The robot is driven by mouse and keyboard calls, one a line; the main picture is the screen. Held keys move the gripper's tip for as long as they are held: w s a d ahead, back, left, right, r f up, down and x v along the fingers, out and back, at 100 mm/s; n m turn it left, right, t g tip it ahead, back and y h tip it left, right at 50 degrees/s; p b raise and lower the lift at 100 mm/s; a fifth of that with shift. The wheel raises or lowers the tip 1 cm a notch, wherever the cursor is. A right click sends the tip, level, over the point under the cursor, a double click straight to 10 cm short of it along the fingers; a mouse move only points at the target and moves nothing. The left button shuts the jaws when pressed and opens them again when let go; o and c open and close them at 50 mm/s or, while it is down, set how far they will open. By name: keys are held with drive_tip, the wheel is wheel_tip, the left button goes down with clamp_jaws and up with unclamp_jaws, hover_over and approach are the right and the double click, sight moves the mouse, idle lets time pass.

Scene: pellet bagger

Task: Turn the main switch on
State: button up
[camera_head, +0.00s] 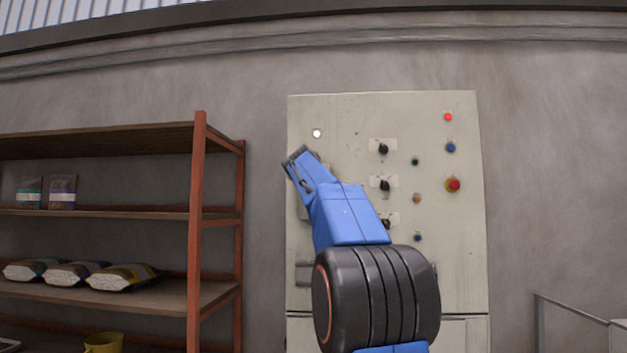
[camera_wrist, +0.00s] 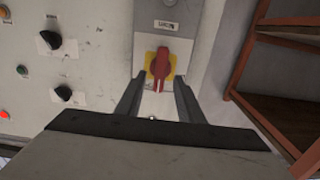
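The main switch (camera_wrist: 161,66) is a red rotary handle on a yellow plate, set in a pale housing under a small label. In the wrist view its handle stands roughly upright, tilted slightly. My gripper (camera_wrist: 157,88) is open, with one finger on each side of the switch's lower part. I cannot tell whether the fingers touch it. In the head view my gripper (camera_head: 296,158) is at the upper left of the grey control panel (camera_head: 350,115), and it hides the switch there.
A rust-red shelf rack (camera_head: 199,240) with bags stands left of the panel. A white light (camera_head: 317,133) sits above my gripper.

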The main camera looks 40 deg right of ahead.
drive_tip(key=v, duration=1.4)
drive_tip(key=shift+s, duration=0.1)
drive_tip(key=s+a+f+n+g+y, duration=0.1)
drive_tip(key=s+a+f+n+y, duration=0.15)
drive_tip(key=a+f, duration=0.65)
drive_tip(key=s+a+f+n+g+y, duration=0.1)
drive_tip(key=s+a+f+y, duration=0.25)
drive_tip(key=f, duration=0.95)
drive_tip(key=s+a+f+n+y, duration=0.2)
drive_tip(key=s+a+f, duration=0.2)
drive_tip(key=a+f, duration=0.55)
drive_tip(key=s+a+f+n+g+y, duration=0.1)
drive_tip(key=s+a+f, duration=0.3)
drive_tip(key=f, duration=0.6)
drive_tip(key=s+a+f+n+g+y, duration=0.2)
drive_tip(key=s+a+f+y, duration=0.1)
drive_tip(key=s+f, duration=0.6)
drive_tip(key=s+a+f+n+g+y, duration=0.1)
drive_tip(key=s+a+f, duration=0.5)
drive_tip(key=f, duration=0.6)
drive_tip(key=shift+s+f+g+y, duration=0.2)
drive_tip(key=shift+s+g+y, duration=0.15)
drive_tip(key=shift+g+y, duration=0.05)
drive_tip(key=shift+n, duration=0.25)
